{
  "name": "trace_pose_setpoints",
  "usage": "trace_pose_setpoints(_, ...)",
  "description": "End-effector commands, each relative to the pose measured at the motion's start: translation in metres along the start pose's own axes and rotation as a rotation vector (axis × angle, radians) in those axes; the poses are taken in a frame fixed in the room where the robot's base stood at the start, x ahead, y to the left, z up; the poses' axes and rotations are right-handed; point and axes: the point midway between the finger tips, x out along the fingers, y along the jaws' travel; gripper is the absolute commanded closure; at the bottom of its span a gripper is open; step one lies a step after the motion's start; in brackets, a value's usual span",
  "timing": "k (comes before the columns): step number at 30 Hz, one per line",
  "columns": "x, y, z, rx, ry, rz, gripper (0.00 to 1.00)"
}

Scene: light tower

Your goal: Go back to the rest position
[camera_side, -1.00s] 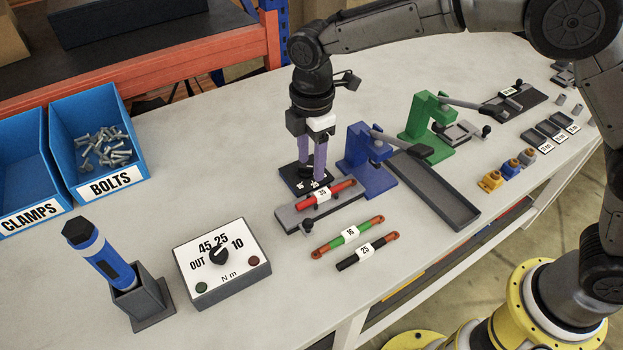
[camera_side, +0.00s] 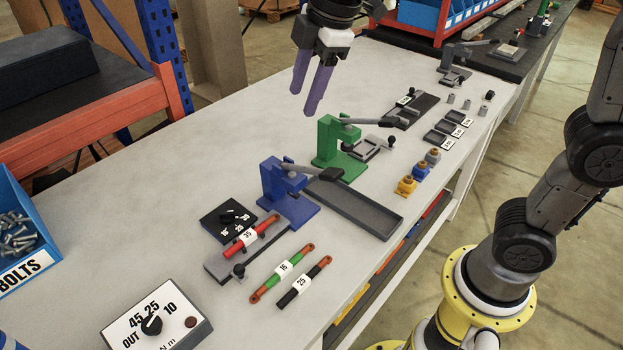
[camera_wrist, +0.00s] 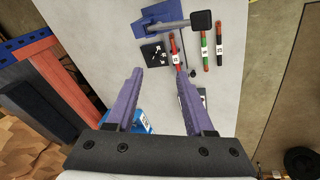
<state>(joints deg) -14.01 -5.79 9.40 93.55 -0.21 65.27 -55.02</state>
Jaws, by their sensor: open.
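My gripper (camera_side: 312,92) hangs in the air above the far part of the white table (camera_side: 385,68), with its two purple fingers apart and nothing between them. In the wrist view my gripper (camera_wrist: 160,85) is also open and empty, its fingers spread over bare table. The black dial block (camera_side: 228,218) sits on the table, clear of the fingers. A red labelled bar (camera_side: 250,237) lies in the grey fixture in front of the blue clamp press (camera_side: 288,195).
A green press (camera_side: 335,150) stands below and right of my gripper, with a grey tray (camera_side: 355,207) nearby. Two labelled bars, green (camera_side: 281,272) and black (camera_side: 304,281), lie in front. A dial box (camera_side: 157,318) and a blue bolts bin (camera_side: 25,240) are at left.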

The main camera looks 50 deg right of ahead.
Motion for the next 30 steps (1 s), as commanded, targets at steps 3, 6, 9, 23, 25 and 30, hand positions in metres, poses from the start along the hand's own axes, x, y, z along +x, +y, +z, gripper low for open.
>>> trace_pose_setpoints(3,-0.030,-0.025,0.045,0.172,0.024,0.068,0.47)
trace_pose_setpoints(6,-0.043,-0.051,0.079,0.327,0.044,0.116,0.47)
trace_pose_setpoints(9,-0.046,-0.083,0.109,0.497,0.067,0.159,0.47)
trace_pose_setpoints(23,0.008,-0.171,0.167,1.137,0.117,0.175,0.47)
trace_pose_setpoints(25,0.007,-0.170,0.166,1.171,0.126,0.177,0.47)
trace_pose_setpoints(30,0.007,-0.169,0.166,1.188,0.128,0.176,0.47)
